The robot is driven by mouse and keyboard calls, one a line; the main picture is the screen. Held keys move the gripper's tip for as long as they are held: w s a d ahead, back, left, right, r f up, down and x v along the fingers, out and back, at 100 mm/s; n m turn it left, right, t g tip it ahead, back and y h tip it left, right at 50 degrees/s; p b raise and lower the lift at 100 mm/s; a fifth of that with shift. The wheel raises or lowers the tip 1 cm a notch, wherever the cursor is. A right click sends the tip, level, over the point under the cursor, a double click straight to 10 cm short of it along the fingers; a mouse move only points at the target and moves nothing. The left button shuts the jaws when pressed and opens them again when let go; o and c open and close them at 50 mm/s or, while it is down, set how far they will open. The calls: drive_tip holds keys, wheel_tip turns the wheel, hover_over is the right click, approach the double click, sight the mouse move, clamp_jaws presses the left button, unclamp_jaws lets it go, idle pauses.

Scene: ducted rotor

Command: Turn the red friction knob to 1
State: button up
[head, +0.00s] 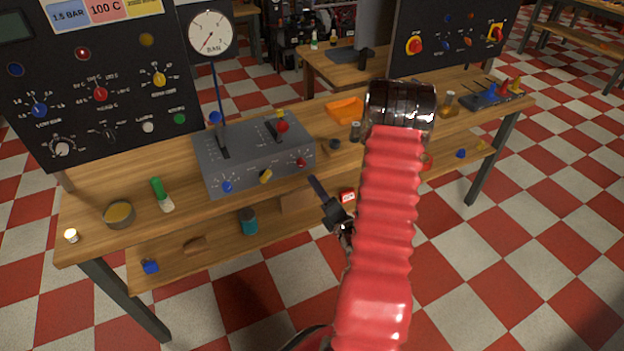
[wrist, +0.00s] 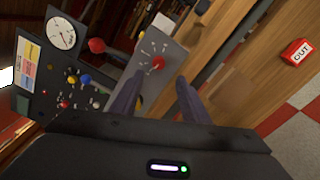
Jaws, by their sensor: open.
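The red friction knob (head: 300,162) is at the right end of the front face of a grey lever box (head: 250,160) on the bench. Yellow (head: 265,176) and blue (head: 227,186) knobs sit to its left. In the wrist view the red knob (wrist: 158,63) shows small white scale marks around it; its pointer and the numbers are too small to read. My gripper (head: 316,183) is just right of and below the knob in the head view. In the wrist view my gripper (wrist: 155,90) is open and empty, its fingers pointing towards the knob, apparently not touching it.
A lever with a red ball (head: 282,126) rises from the box top. A dial gauge (head: 211,33) stands behind it. An orange tray (head: 345,109) lies to its right. A red OUT block (wrist: 297,52) shows at the wrist view's right. Open floor lies before the bench.

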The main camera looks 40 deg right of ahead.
drive_tip(key=v, duration=0.4)
drive_tip(key=shift+s, duration=0.3)
idle(0.4)
